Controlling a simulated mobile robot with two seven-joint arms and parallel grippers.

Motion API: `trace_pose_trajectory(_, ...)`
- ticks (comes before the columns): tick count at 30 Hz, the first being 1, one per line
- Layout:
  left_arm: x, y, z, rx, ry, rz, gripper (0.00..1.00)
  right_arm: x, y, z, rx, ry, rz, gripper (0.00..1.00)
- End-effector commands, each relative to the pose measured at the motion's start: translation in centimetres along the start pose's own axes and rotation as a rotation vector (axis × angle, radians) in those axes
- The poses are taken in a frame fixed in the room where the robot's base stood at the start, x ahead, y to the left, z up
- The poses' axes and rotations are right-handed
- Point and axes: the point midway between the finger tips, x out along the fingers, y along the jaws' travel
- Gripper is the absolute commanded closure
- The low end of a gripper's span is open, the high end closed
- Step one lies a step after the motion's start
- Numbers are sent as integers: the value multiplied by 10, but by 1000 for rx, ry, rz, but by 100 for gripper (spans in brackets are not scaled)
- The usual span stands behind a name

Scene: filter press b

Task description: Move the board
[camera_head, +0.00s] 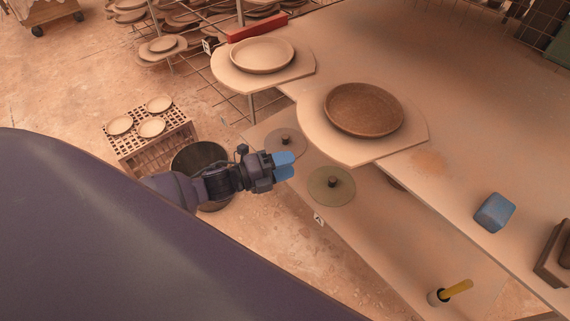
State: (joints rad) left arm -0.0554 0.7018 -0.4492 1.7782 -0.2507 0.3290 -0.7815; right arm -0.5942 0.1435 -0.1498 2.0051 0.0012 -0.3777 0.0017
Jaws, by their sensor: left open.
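A pale board (318,138) with one rounded end lies at the table's left edge and juts past it. A brown round plate (364,108) sits on it. A second pale board (232,78) lies farther back, holding a lighter plate (262,54); it also seems to overhang. I cannot tell which board is meant. My left gripper (287,165), with blue fingertips, is open and appears empty. It is in the picture to the left of and below the nearer board, apart from it. My right gripper is not in view.
The table (455,120) has clear room right of the boards. A blue block (494,212) lies near its front edge. A lower shelf (375,235) holds round discs with knobs (331,186) and a cup with a yellow handle (455,291). A crate (155,147) carries several small plates.

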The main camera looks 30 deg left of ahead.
Motion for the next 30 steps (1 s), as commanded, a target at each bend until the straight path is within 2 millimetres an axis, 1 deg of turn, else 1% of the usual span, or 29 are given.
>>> trace_pose_trajectory(5,2,0,0,-2,0,0,57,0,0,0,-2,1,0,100)
trace_pose_trajectory(8,8,0,0,-2,-1,0,57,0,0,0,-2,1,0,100)
trace_pose_trajectory(11,20,-1,0,-1,-1,-2,57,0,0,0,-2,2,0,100)
trace_pose_trajectory(18,58,-1,0,-2,0,-2,57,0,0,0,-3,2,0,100)
trace_pose_trajectory(24,87,0,0,-3,0,-1,57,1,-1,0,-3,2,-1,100)
trace_pose_trajectory(30,103,0,0,-3,-1,1,57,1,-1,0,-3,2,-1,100)
